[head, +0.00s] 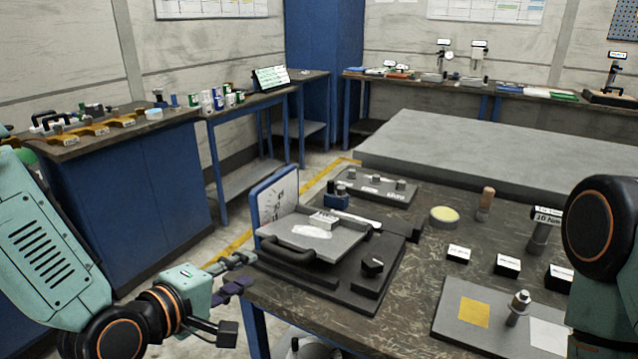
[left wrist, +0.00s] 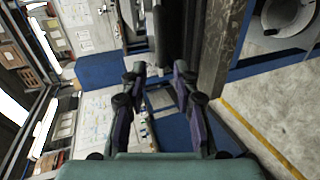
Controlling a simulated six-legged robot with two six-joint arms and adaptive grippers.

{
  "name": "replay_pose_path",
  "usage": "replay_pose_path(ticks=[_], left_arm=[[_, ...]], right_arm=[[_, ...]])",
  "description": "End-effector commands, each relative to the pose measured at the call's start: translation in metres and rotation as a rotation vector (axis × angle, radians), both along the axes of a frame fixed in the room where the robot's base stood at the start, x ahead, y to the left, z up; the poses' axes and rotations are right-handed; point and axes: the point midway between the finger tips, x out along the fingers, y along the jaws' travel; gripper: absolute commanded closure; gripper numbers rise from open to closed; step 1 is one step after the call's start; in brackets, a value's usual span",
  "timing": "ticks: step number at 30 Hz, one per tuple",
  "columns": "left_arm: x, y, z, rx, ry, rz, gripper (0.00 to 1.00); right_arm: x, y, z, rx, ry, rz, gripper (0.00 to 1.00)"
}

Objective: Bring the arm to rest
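My left arm (head: 50,250) comes in from the left, bent. Its left gripper (head: 238,273) is at the left edge of the worktable, pointing right. In the left wrist view the gripper (left wrist: 158,78) shows two fingers apart with nothing held between them. The grey plate fixture (head: 312,236), with a dark curved handle (head: 290,254) and a blue upright panel (head: 275,200), stands just right of the gripper, apart from it as far as I can see. Only part of my right arm (head: 602,232) shows at the right edge; its gripper is out of view.
The worktable (head: 385,325) carries a yellow-topped disc (head: 444,214), a wooden-handled tool (head: 486,203), several black labelled blocks and a plate with a yellow square (head: 474,312). A blue cabinet bench (head: 135,195) stands left. Floor shows between bench and table.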

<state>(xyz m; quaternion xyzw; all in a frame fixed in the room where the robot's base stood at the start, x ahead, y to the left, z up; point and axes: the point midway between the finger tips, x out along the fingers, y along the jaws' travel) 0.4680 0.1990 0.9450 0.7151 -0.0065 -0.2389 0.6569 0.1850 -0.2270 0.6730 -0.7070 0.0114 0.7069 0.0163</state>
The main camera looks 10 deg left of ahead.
Motion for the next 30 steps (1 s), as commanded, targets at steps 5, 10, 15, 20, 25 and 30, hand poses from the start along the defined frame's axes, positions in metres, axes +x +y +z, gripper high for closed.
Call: replay_pose_path(ticks=[5,10,15,20,25,30], left_arm=[[-0.005,0.005,-0.017,0.228,0.007,-0.070,0.70],[-0.028,0.015,-0.071,0.577,0.125,-0.224,0.70],[-0.094,0.024,-0.157,0.883,0.352,-0.505,0.70],[-0.176,0.030,-0.222,1.027,0.564,-0.778,0.70],[-0.246,0.032,-0.259,1.046,0.715,-0.932,0.70],[-0.279,0.029,-0.271,1.036,0.765,-1.001,0.70]], right_arm=[[0.000,0.000,0.000,0.000,0.000,0.000,0.60],[0.000,0.000,0.000,0.000,0.000,0.000,0.60],[0.000,0.000,0.000,0.000,0.000,0.000,0.60],[0.000,0.000,0.000,0.000,0.000,0.000,0.60],[0.000,0.000,0.000,0.000,0.000,0.000,0.60],[0.000,0.000,0.000,0.000,0.000,0.000,0.60]])
